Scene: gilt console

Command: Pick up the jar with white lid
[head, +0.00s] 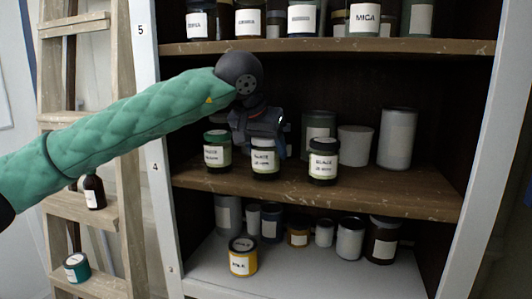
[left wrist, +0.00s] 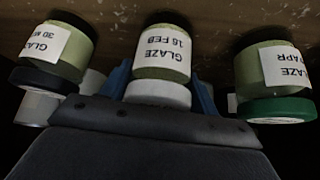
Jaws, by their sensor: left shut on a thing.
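The jar with white lid (head: 265,160) is the middle one of three glaze jars in a row on the middle shelf. Its label reads GLAZE 16 FEB in the left wrist view (left wrist: 161,50), which shows it upside down with its white lid nearest the gripper. My left gripper (head: 262,143) reaches down from above and is shut on this jar, with a blue finger on each side in the left wrist view (left wrist: 160,92). The jar is upright, at or very close to the shelf board; I cannot tell if there is a gap. My right gripper is not in view.
A green-lidded jar (head: 217,150) and a black-lidded jar (head: 323,160) stand close on either side. Canisters (head: 397,138) and a white pot (head: 355,146) stand behind. The upper shelf (head: 400,46) is just above my wrist. A wooden ladder (head: 57,145) leans at left.

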